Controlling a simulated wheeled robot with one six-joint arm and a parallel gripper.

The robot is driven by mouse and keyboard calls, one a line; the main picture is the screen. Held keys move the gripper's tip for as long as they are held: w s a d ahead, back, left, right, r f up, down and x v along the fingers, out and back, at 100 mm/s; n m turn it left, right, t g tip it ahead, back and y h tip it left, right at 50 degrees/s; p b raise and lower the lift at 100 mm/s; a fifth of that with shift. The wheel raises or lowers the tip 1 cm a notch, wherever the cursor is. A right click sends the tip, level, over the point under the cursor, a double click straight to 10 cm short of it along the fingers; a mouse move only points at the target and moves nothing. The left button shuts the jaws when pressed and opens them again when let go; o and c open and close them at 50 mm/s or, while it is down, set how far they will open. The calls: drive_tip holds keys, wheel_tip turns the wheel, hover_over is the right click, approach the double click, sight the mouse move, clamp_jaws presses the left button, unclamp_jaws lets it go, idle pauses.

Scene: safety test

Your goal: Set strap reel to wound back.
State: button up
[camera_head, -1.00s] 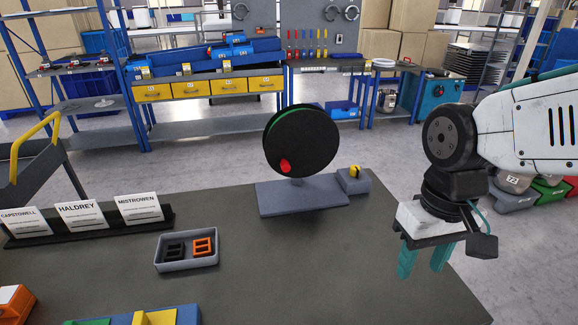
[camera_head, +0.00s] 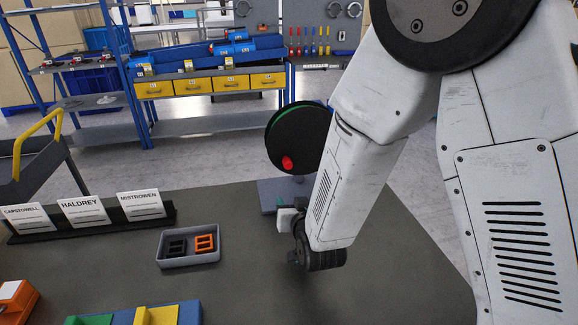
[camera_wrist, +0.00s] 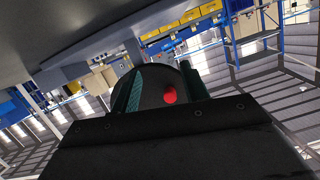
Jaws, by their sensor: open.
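The strap reel (camera_head: 290,128) is a black disc with a green rim and a red knob (camera_head: 287,162) low on its face. It stands upright on a grey base plate (camera_head: 267,196) on the table; my arm hides its right part. My gripper (camera_head: 283,203) is low in front of the reel, small and partly hidden by my arm. In the wrist view, the teal fingers of my gripper (camera_wrist: 160,78) are apart with nothing held. The black reel (camera_wrist: 150,92) shows beyond and between them, and the red knob (camera_wrist: 169,95) appears near the right finger.
A grey tray (camera_head: 190,262) with a black and an orange piece lies left of my arm. Name cards (camera_head: 82,210) stand in a dark holder at the left. Yellow and green parts (camera_head: 155,316) lie at the front edge. The table between tray and reel is clear.

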sight(288, 166)
wheel_tip(288, 166, up, 6)
drive_tip(key=w+t, duration=0.1)
drive_tip(key=t, duration=0.2)
drive_tip(key=shift+m, duration=0.4)
drive_tip(key=x, duration=0.7)
drive_tip(key=shift+w+d, duration=0.25)
drive_tip(key=shift+w, duration=0.15)
clamp_jaws()
